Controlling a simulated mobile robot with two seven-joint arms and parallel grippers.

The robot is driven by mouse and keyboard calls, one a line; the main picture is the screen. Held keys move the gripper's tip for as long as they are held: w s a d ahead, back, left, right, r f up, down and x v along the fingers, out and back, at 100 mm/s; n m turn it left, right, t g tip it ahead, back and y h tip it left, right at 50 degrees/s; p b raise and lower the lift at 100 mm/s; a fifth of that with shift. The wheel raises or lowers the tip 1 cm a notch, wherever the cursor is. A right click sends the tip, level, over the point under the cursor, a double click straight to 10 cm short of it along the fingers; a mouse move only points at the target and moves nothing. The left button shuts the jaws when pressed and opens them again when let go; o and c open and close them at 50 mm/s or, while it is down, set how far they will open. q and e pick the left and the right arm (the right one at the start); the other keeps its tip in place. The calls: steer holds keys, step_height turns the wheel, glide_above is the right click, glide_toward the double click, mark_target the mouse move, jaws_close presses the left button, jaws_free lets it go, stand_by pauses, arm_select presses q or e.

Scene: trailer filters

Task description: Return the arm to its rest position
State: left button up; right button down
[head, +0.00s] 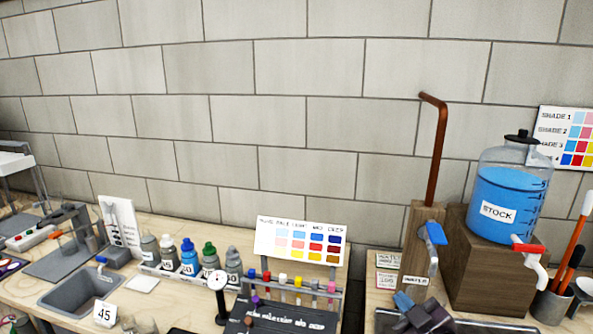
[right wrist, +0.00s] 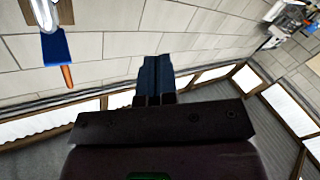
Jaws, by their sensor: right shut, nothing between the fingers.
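My right gripper (head: 404,301) is at the bottom edge of the head view, right of centre, with its dark body tilted and its blue fingertips pointing up and left. In the right wrist view its two dark blue fingers (right wrist: 154,76) are together with nothing between them. The gripper is in front of the wooden post with the blue-handled tap (head: 435,234). Most of the right arm is out of the picture. I see no left gripper in either view.
A blue stock tank (head: 496,205) stands on a wooden block at the right, beside a grey cup with tools (head: 549,306). Several bottles (head: 189,256), a colour chart (head: 299,244) and a vial rack (head: 291,283) stand on the bench. A grey sink (head: 83,291) is at the left.

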steer(key=s+d+f+m+g+h, duration=0.2)
steer(key=s+d+f+m, duration=0.1)
steer(key=s+f, duration=0.8)
steer(key=s+d+f+m+g+h, duration=0.3)
steer(key=s+f+m, duration=0.2)
steer(key=s+f, duration=0.6)
steer(key=shift+s+f+m, duration=0.3)
steer(key=shift+s, duration=0.55)
